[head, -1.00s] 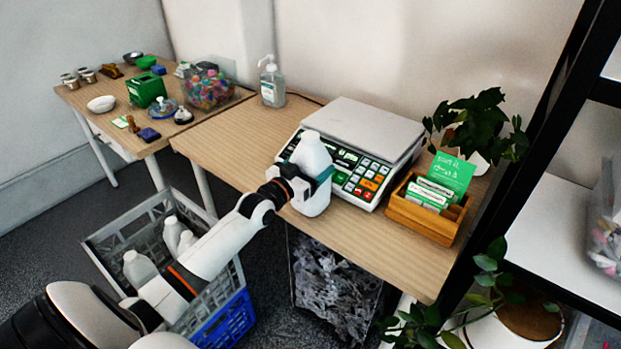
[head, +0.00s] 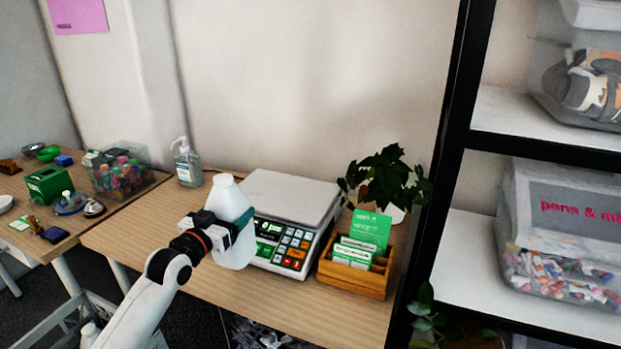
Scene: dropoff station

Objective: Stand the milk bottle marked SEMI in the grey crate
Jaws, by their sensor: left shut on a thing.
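My left gripper (head: 226,232) is shut on a white milk bottle (head: 233,252) and holds it upright in front of the scale on the wooden table. I cannot read any mark on the bottle from here. I cannot tell whether its base touches the table. The grey crate (head: 42,328) shows only in part at the lower left, on the floor, cut off by the picture edge and my left arm. The top of another bottle (head: 89,332) shows there. My right gripper is not in view.
The scale (head: 290,205) stands right behind the held bottle. A wooden card box (head: 352,278), a plant (head: 385,185) and a sanitizer bottle (head: 187,165) stand nearby. A black shelf rack (head: 440,165) rises at the right. The table (head: 150,230) is clear left of the bottle.

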